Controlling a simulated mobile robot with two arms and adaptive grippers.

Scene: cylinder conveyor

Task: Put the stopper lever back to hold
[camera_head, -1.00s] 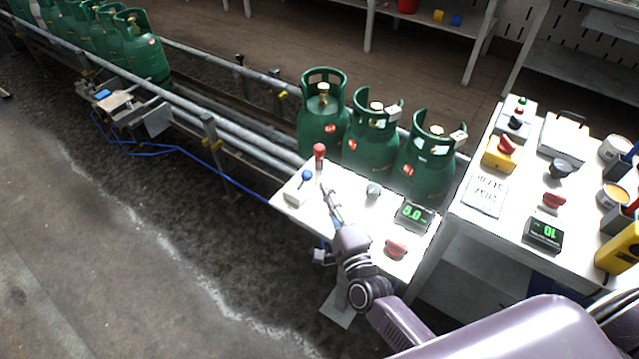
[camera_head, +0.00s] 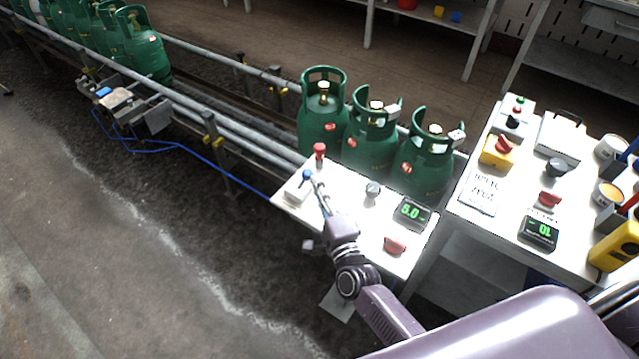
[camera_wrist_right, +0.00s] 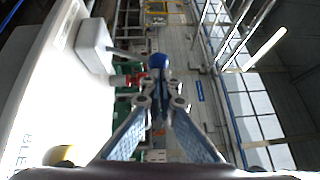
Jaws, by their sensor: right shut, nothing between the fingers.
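The stopper lever's blue knob (camera_head: 307,174) stands over a small white box (camera_head: 294,193) on the near corner of the white control table (camera_head: 355,245). In the right wrist view a thin rod runs from the white box (camera_wrist_right: 95,46) to the blue knob (camera_wrist_right: 158,62). My right gripper (camera_head: 314,179) is shut and empty, with its tips right beside the knob. In the wrist view its tips (camera_wrist_right: 158,80) lie just below the knob and overlap it; I cannot tell whether they touch it. My left gripper is not in view.
A red knob (camera_head: 319,150) stands behind the blue one. A grey knob (camera_head: 373,189), a 5.0 display (camera_head: 411,212) and a red switch (camera_head: 395,245) share the table. Green cylinders (camera_head: 370,145) stand on the conveyor behind. A second table (camera_head: 480,224) is at the right.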

